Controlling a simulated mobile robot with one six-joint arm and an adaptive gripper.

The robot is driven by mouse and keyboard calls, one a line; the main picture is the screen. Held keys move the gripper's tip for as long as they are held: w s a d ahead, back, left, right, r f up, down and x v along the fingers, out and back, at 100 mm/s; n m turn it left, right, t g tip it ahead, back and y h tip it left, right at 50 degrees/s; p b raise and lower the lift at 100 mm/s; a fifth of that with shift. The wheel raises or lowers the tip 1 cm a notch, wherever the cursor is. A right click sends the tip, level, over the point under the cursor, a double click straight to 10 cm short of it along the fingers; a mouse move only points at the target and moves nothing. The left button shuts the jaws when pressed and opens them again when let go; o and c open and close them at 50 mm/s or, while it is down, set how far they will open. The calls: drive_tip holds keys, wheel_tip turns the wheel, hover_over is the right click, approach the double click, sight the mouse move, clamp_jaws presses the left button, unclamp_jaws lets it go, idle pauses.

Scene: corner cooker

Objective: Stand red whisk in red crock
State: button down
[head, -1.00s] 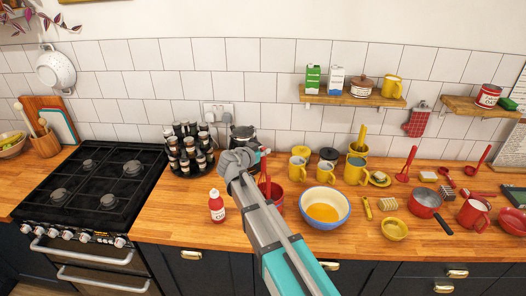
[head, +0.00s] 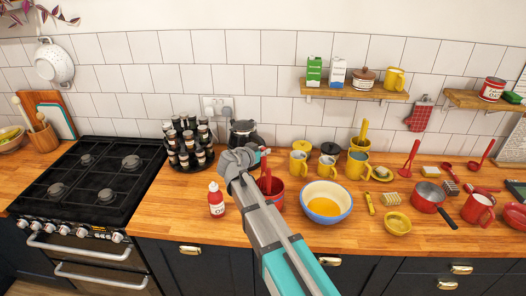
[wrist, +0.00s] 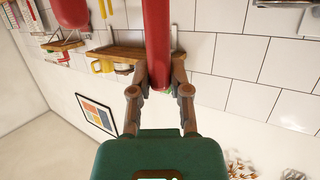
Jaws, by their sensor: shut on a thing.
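My gripper (head: 257,160) is over the counter, in front of the dark kettle. In the wrist view its two fingers (wrist: 159,88) are shut on a long red handle (wrist: 157,40), which I take to be the red whisk. In the head view a short red piece of the whisk (head: 263,154) shows at the fingertips. The red crock (head: 277,198) stands on the counter just below, partly hidden behind my arm. Red also shows at the crock's mouth. I cannot tell whether the whisk's lower end is inside the crock or behind it.
A spice rack (head: 188,145) and yellow canisters (head: 299,165) stand behind. A stove (head: 85,185) is at the left. Red utensils and a saucepan (head: 427,197) are at the right.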

sight(263, 161)
drive_tip(key=shift+f+b, duration=2.2)
drive_tip(key=shift+f, duration=0.15)
drive_tip(key=c, duration=0.5)
unclamp_jaws()
drive_tip(key=shift+s+r, duration=0.1)
drive_tip(key=shift+s, duration=0.05)
drive_tip(key=shift+p+v, duration=0.5)
drive_tip(key=shift+v, duration=0.9)
drive_tip(key=shift+b+x, duration=0.5)
drive_tip(key=shift+x, duration=0.85)
drive_tip(key=shift+w+d+r+p, duration=0.1)
drive_tip(key=shift+w+r+p, duration=0.2)
drive_tip(key=shift+r+p, duration=0.3)
drive_tip(key=shift+s+r+p, duration=0.15)
drive_tip(key=shift+r+p, duration=0.55)
drive_tip(key=shift+p, duration=0.05)
wheel_tip(263, 161, up, 14)
drive_tip(key=p, duration=1.4)
drive_tip(key=shift+r, duration=0.2)
